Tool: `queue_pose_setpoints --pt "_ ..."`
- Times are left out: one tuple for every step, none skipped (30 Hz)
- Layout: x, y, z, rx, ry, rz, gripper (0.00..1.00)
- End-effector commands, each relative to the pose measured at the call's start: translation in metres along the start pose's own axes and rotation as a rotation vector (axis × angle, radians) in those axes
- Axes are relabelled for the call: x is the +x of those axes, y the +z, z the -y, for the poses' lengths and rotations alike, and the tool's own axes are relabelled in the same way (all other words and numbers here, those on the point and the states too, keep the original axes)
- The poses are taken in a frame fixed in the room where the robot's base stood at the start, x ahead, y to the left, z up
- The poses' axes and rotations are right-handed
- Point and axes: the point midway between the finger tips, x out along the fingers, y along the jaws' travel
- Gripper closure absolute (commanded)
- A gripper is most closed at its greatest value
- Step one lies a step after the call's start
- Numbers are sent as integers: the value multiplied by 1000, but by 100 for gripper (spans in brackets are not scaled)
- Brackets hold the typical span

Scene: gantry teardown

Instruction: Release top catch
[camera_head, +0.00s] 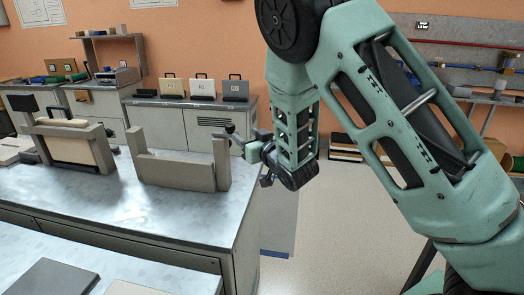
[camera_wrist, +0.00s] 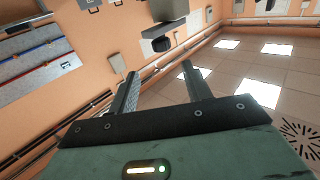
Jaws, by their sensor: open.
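On the metal-topped bench stands a grey U-shaped frame (camera_head: 180,170), its span between the posts empty. A small dark fitting (camera_head: 232,131) shows by the top of its right post; I cannot tell whether it is the catch. To its left, another grey frame (camera_head: 104,152) holds a beige panel (camera_head: 66,146) with a black handle; a black block (camera_head: 21,103) is at its upper left. My gripper (camera_wrist: 160,70) is open and empty in the wrist view, its fingers apart against the wall and ceiling. In the head view my arm's end is just right of the U-shaped frame.
A dark flat plate (camera_head: 52,279) lies on the nearer surface. Several handled panels (camera_head: 202,88) stand on a cabinet behind the bench. The floor (camera_head: 330,230) right of the bench is clear.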

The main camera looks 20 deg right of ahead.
Motion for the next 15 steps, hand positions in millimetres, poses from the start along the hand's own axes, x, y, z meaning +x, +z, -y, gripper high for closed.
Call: queue_pose_setpoints --pt "-12 3 -1 2 2 2 51" --pt "-19 2 0 3 1 1 51" --pt "-27 2 -1 3 1 1 51" --pt "-33 2 0 2 1 1 51" --pt "-39 2 0 2 1 1 51" --pt "-46 2 0 2 1 1 51" --pt "-50 2 0 2 1 1 51" --pt "-54 1 0 2 1 0 51" --pt "-59 1 0 2 1 0 51" --pt "-62 1 0 2 1 0 51" --pt "-65 1 0 2 1 1 51" --pt "-68 1 0 1 1 1 51" --pt "-69 1 0 1 0 0 51" --pt "-70 0 0 1 0 -1 51" --pt "-72 0 0 1 0 -1 51"
